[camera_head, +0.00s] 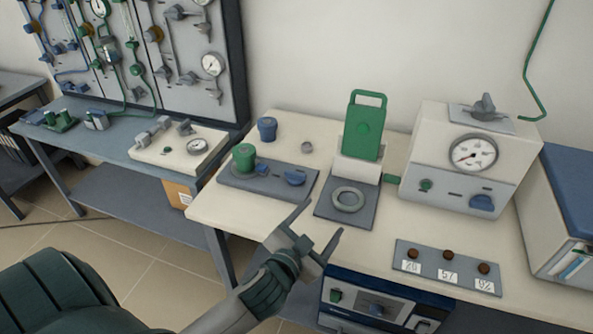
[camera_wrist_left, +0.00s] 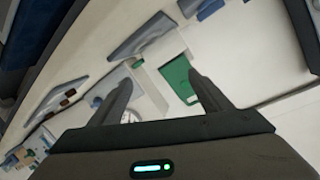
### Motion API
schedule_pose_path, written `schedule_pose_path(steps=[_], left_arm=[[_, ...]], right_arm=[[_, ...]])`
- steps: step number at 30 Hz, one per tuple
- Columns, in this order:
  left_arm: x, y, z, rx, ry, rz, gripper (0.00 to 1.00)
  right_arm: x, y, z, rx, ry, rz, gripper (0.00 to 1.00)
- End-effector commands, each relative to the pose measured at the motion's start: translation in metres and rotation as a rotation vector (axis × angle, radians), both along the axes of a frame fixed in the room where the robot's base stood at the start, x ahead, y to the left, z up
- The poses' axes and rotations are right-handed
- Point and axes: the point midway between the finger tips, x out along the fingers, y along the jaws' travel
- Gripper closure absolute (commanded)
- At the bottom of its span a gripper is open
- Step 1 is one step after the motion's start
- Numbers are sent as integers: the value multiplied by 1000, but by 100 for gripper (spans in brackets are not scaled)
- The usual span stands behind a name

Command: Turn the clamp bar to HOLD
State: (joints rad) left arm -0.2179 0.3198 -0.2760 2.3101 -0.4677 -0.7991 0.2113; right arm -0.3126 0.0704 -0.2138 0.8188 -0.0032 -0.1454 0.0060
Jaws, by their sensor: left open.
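In the head view my left gripper (camera_head: 322,220) is open and empty, at the front edge of the cream bench (camera_head: 255,222). It is in front of a dark base plate with a grey ring (camera_head: 348,199). A green upright plate with a handle loop (camera_head: 365,128) stands on a white block behind the ring. The green plate also shows in the left wrist view (camera_wrist_left: 177,79), beyond the open fingers (camera_wrist_left: 158,80). No part is clearly marked as the clamp bar, and no HOLD lettering is legible. My right gripper is not in view.
A gauge box (camera_head: 440,165) with a grey knob on top stands right of the green plate. A grey panel with a green-capped cylinder and blue knob (camera_head: 294,177) is at left. A numbered strip (camera_head: 446,268) lies front right. A blue-fronted unit (camera_head: 375,306) sits below the bench.

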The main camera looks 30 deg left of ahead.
Motion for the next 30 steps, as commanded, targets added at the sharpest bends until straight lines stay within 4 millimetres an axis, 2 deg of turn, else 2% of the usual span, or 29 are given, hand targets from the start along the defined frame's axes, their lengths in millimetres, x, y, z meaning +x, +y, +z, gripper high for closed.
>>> schedule_pose_path(steps=[1, 5, 7, 9, 12, 15, 19, 23, 26, 29, 30], left_arm=[[12, -4, 20, 26, -70, -27, 28], [36, -24, 80, 105, -282, -127, 28], [45, -41, 117, 167, -416, -205, 28], [49, -63, 152, 239, -551, -302, 28], [45, -97, 191, 355, -720, -457, 28], [36, -130, 213, 488, -853, -625, 28], [20, -165, 217, 684, -965, -862, 28], [11, -183, 196, 908, -993, -1102, 28], [12, -180, 170, 1092, -950, -1280, 28], [21, -160, 140, 1285, -843, -1441, 28], [26, -147, 129, 1362, -784, -1498, 28]], right_arm=[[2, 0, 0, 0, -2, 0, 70], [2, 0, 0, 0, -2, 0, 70], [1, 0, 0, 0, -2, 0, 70], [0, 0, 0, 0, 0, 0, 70], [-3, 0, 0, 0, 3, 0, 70], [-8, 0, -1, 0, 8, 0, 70], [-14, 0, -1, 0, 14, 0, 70], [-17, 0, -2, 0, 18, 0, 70], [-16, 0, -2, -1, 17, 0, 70], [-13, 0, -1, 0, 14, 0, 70], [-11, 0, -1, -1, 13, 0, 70]])
